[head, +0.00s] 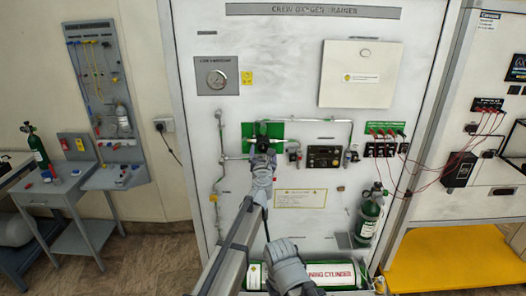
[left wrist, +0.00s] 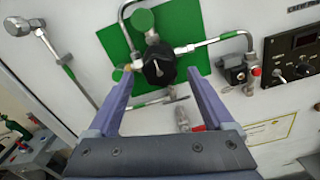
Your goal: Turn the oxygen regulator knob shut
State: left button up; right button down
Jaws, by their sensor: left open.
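The black regulator knob (left wrist: 159,68) is in the left wrist view, in front of a green square plate (left wrist: 112,40) on the white panel. It has a pale mark on its face. My left gripper (left wrist: 160,75) is open, with one finger to each side of the knob and a visible gap on both sides. Whether the fingertips reach past the knob's face I cannot tell. In the head view my left gripper (head: 262,150) is over the green plate (head: 276,130) and hides most of the knob.
Metal pipes (left wrist: 215,42) run beside the knob. A valve with a red end (left wrist: 252,72) and a black display box (head: 324,156) are to its right. A gauge (head: 217,78) is above left, a green cylinder (head: 369,215) below right, and a lying cylinder (head: 335,273) at the bottom.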

pick_arm(q)
jog(key=s, duration=0.6)
